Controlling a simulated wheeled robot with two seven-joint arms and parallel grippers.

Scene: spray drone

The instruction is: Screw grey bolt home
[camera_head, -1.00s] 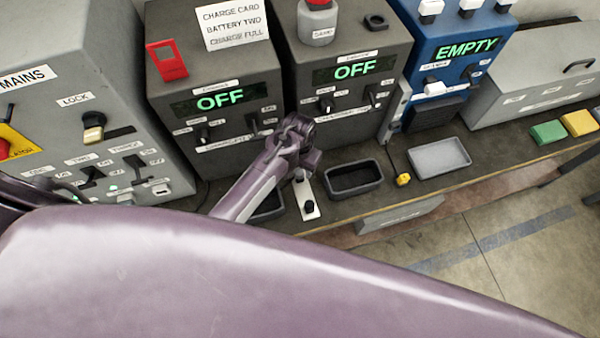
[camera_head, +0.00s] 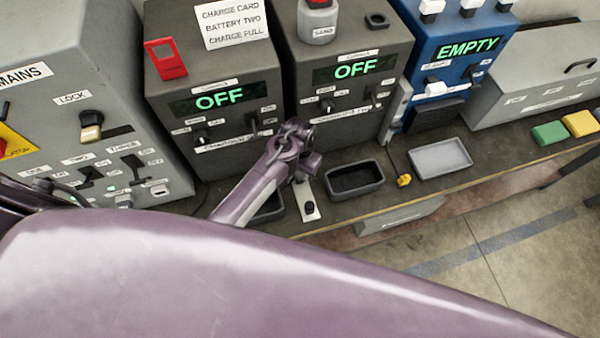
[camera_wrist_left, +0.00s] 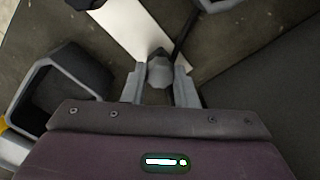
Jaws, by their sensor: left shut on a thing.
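My left gripper (camera_head: 301,178) reaches down in front of the two dark boxes reading OFF, over the far end of a narrow white plate (camera_head: 313,213). In the left wrist view the fingers of the gripper (camera_wrist_left: 158,88) stand on either side of a grey bolt (camera_wrist_left: 158,71) and are shut on it. The bolt is at the end of the white plate (camera_wrist_left: 128,28); how deep it sits cannot be told. In the head view the gripper hides the bolt. My right gripper is not in view.
A black knob (camera_head: 309,207) stands on the plate's near end. A black tray (camera_head: 357,194) is right of the gripper, with a grey tray (camera_head: 440,160) and a small yellow item (camera_head: 404,180) beyond. The dark boxes (camera_head: 215,75) stand close behind.

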